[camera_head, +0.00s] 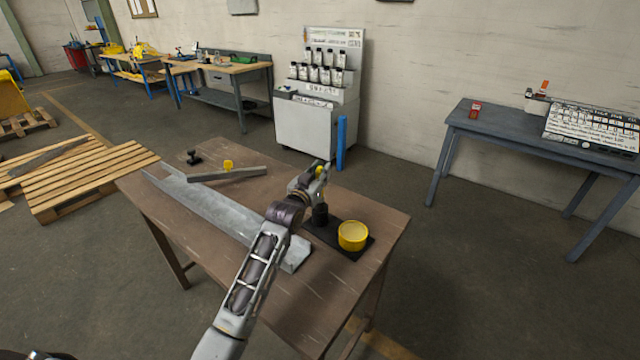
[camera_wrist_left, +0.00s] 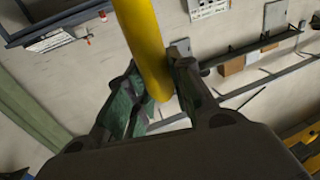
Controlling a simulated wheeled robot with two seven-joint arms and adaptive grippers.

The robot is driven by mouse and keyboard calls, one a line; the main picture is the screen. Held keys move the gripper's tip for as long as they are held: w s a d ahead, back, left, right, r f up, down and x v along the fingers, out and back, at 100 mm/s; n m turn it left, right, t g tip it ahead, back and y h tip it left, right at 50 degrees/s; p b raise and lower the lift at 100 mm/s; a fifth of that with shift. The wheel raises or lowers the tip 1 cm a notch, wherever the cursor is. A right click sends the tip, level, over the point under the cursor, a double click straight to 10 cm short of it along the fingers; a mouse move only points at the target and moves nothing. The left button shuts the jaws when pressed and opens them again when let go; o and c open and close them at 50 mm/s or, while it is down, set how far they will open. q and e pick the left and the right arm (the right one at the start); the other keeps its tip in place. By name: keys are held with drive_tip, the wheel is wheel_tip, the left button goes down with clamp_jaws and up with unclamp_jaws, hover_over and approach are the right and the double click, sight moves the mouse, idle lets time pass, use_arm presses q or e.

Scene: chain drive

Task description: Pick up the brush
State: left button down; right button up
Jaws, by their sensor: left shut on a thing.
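My left gripper (camera_head: 322,172) is above the right part of the brown table, over a black mat. In the left wrist view its two fingers (camera_wrist_left: 160,88) are shut on a yellow rod-like handle (camera_wrist_left: 146,45), which I take to be the brush. Only a small yellow bit of the brush (camera_head: 319,171) shows between the fingers in the head view. The brush's other end is not clearly visible. A short black cylinder (camera_head: 320,214) stands below the gripper; I cannot tell whether the brush touches it. My right gripper is not in view.
A yellow tub (camera_head: 352,235) stands on the black mat (camera_head: 332,238). A long grey metal channel (camera_head: 215,207) and a grey bar (camera_head: 235,175) with a yellow knob lie on the table (camera_head: 365,285). A small black object (camera_head: 194,157) is at the far edge.

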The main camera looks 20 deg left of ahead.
use_arm(q)
drive_tip(key=shift+r, duration=2.15)
